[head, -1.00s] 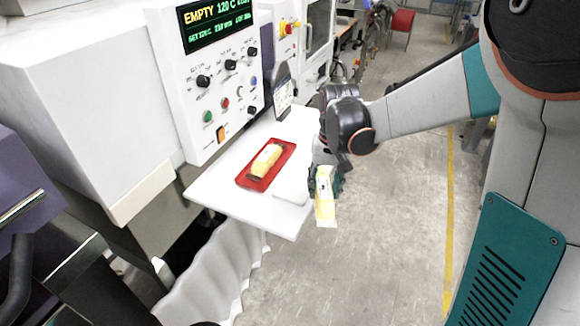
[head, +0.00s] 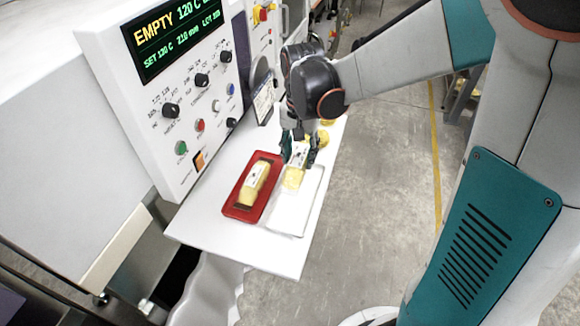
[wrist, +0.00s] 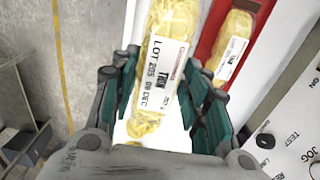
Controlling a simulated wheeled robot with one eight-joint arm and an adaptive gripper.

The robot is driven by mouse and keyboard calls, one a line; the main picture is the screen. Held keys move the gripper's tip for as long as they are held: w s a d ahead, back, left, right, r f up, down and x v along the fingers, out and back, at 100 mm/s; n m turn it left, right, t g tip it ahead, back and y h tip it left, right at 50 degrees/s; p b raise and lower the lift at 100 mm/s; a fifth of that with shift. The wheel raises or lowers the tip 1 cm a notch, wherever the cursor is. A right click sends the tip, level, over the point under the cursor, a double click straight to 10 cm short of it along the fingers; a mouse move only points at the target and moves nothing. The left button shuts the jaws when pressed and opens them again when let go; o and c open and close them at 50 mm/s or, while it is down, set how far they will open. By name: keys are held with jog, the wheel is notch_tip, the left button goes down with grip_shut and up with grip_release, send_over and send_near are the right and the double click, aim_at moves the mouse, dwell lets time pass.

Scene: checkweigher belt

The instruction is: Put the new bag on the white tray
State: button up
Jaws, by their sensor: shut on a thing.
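My gripper (head: 300,150) is shut on a yellow bag with a white printed label, the new bag (head: 294,179). The bag is over the far end of the white tray (head: 288,217); I cannot tell whether it touches the tray. In the wrist view the bag (wrist: 170,50) lies between the teal fingers (wrist: 165,105), its label reading LOT and a date. Part of the white tray is hidden under the bag and gripper. Left of the white tray, a red tray (head: 235,209) holds another labelled yellow bag (head: 256,182).
Both trays are on a white shelf (head: 215,230) below a control panel (head: 160,90) with knobs and a lit display. A small tilted card or screen (head: 264,102) stands behind the red tray. Yellow pieces (head: 323,138) show beside my gripper. Open floor (head: 375,200) lies right.

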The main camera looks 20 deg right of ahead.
notch_tip(320, 180, down, 12)
jog(key=b, duration=0.2)
jog(key=shift+f+b, duration=0.1)
jog(key=shift+b, duration=0.2)
jog(key=shift+f, duration=0.1)
jog(key=o, duration=1.2)
